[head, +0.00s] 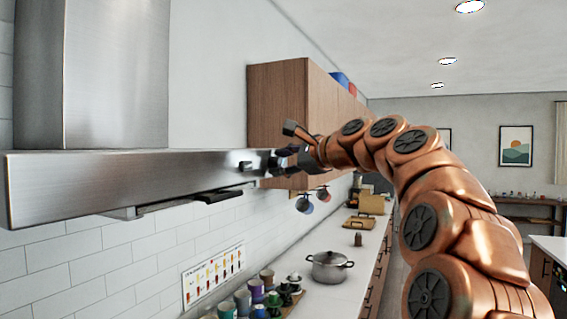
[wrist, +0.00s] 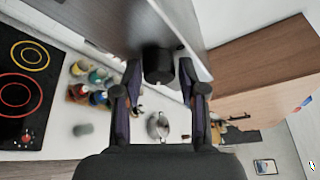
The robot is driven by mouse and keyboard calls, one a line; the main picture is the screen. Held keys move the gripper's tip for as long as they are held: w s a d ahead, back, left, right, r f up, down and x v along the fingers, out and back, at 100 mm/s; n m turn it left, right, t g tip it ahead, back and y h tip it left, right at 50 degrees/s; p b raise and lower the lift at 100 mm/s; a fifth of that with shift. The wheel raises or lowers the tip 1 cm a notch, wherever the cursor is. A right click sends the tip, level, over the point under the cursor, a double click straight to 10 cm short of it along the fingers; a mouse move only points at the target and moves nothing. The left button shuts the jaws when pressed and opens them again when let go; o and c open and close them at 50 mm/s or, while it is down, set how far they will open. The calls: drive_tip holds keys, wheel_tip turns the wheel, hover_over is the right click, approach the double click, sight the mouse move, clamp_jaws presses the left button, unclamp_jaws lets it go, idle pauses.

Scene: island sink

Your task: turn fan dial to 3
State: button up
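The steel range hood (head: 120,180) crosses the left of the head view, with small dark knobs on its front edge. One knob (head: 245,166) is clear of my gripper; another shows partly right by the fingers. In the wrist view a black round dial (wrist: 158,62) on the hood (wrist: 125,22) sits between my fingertips. My gripper (wrist: 159,75) is open, one finger on each side of the dial, with small gaps showing. In the head view my gripper (head: 296,150) is at the hood's right end. I cannot read any dial markings or setting.
A wooden wall cabinet (head: 280,100) is close beyond the gripper. Below are a counter with a lidded pot (head: 328,266), cups and jars, and a cooktop (wrist: 25,85) in the wrist view. Hanging mugs (head: 304,204) are under the cabinet.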

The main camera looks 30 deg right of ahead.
drive_tip(key=shift+o, duration=1.3)
drive_tip(key=v, duration=1.2)
drive_tip(key=shift+r, duration=0.1)
